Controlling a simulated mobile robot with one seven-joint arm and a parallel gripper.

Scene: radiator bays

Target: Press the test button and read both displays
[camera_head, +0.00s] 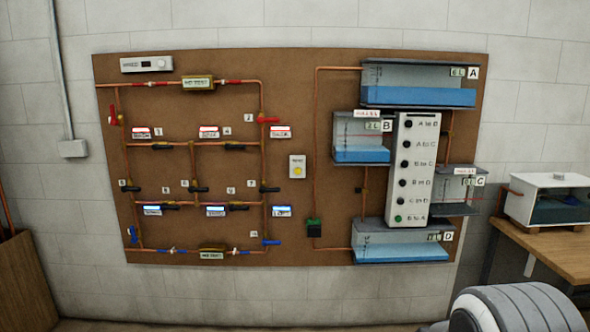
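A brown wall board (300,110) carries the fittings. A small white box (298,159) with a round yellow button (298,171) is mounted near its middle; the lettering above the button is too small to read. A grey box (147,64) with a small dark window and a knob is at the upper left. A small green-yellow label or display (198,83) sits on the top pipe, and a similar one (211,255) on the bottom pipe. Their text is unreadable, and I cannot tell which are the displays. My gripper is not in view.
Copper pipes with red, black and blue valve handles fill the board's left half. Tanks A (418,96), B (360,155), C (458,208) and D (400,254) surround a white selector panel (411,170), its bottom button green. A wooden table (560,250) holds a white-framed tank (547,200) at right.

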